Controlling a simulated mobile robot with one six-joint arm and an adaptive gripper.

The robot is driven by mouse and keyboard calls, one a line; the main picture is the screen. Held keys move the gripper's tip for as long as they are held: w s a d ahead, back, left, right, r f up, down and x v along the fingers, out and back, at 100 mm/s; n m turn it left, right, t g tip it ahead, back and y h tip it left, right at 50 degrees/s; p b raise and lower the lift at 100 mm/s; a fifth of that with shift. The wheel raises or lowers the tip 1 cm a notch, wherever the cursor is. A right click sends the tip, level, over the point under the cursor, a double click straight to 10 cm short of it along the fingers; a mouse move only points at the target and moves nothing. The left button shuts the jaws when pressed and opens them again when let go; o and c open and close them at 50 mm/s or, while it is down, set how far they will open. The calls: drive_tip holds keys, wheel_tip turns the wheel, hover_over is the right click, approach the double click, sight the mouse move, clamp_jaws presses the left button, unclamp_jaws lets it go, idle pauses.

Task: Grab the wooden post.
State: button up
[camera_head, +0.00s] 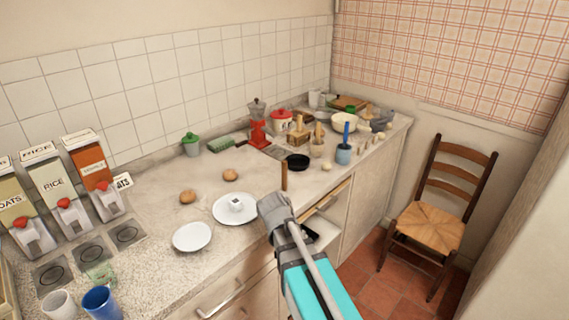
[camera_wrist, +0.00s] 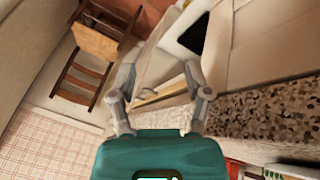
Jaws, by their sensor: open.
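A thin, dark brown wooden post (camera_head: 284,176) stands upright near the counter's front edge in the head view, just beyond my gripper. Its lower end is hidden behind my gripper. My gripper (camera_head: 272,208) is over the front edge of the counter, and whether it touches the post cannot be told. In the wrist view my gripper (camera_wrist: 160,70) has its two fingers spread apart with nothing clearly held between them. I cannot make out the post in the wrist view.
A white plate (camera_head: 192,237) and another plate (camera_head: 226,212) with a small white cup (camera_head: 236,204) lie left of my gripper. A black bowl (camera_head: 297,162) sits behind the post. An open drawer (camera_head: 325,226) lies below the counter. A chair (camera_head: 438,210) stands right.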

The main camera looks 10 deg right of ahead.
drive_tip(key=w+a+r+m+t+h+p, duration=0.1)
drive_tip(key=w+r+p, duration=0.1)
drive_tip(key=r+p, duration=0.3)
drive_tip(key=w+a+r+m+t+h+p, duration=0.1)
drive_tip(key=w+r+p, duration=0.25)
drive_tip(key=r, duration=0.45)
drive_tip(key=m+t+h, duration=0.4)
approach(283, 163)
drive_tip(key=v, duration=0.3)
drive_tip(key=shift+d, duration=0.2)
drive_tip(key=shift+w+d+f, duration=0.1)
drive_tip(key=shift+f, duration=0.05)
drive_tip(key=b+x, duration=0.2)
drive_tip(key=x, duration=0.5)
drive_tip(key=shift+w+f+b, duration=0.1)
drive_tip(key=shift+f+b, duration=0.1)
drive_tip(key=shift+b, duration=0.2)
drive_tip(key=shift+w+d+f, duration=0.1)
drive_tip(key=shift+w+d, duration=0.25)
drive_tip(key=shift+d, duration=0.1)
